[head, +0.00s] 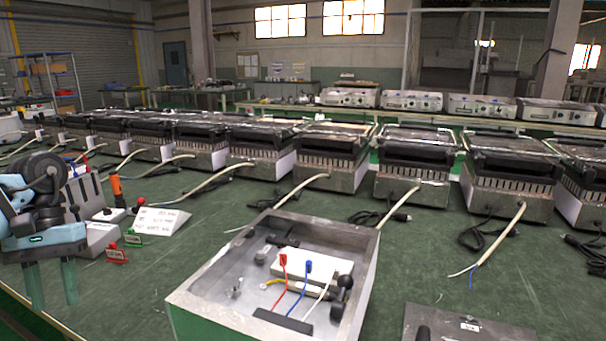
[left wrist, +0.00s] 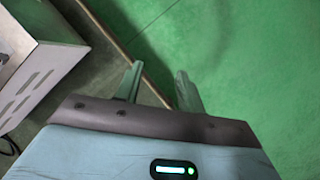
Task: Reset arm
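My left gripper (head: 51,284) is at the left of the head view, above the front left edge of the green table (head: 400,262). Its two fingers point down and stand apart, with nothing between them. In the left wrist view the fingers (left wrist: 158,88) are also apart and empty, over the table edge and the green surface. The open metal box (head: 360,262) stands in front, to the right of the left gripper and apart from it. It holds a white block (head: 312,266) with red, blue and white wires. My right gripper is not in view.
A flat metal plate (head: 470,325) lies front right. Grills (head: 415,186) with loose cables line the back.

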